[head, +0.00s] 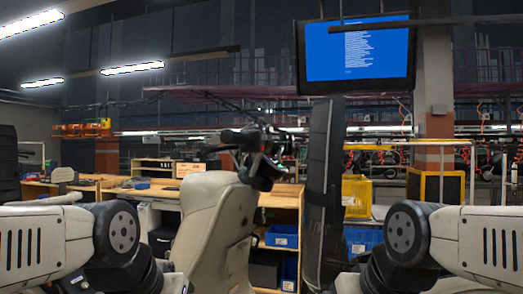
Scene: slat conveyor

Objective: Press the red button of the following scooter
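A cream-coloured scooter body (212,232) stands upright a little left of the middle, in front of a workbench. A dark handlebar assembly (243,140) sits at its top, with a black part hanging on the right side. Small coloured specks show there, but I cannot make out a red button for certain. The lower part of the scooter is cut off by the frame. My two arms come in at the lower left and lower right, on either side of the scooter. Neither of my grippers is visible.
A tall black panel (325,190) stands just right of the scooter. Wooden workbenches (278,200) with blue bins (282,236) are behind. A yellow crate (356,195) stands right of the panel. A lit blue screen (358,50) hangs above.

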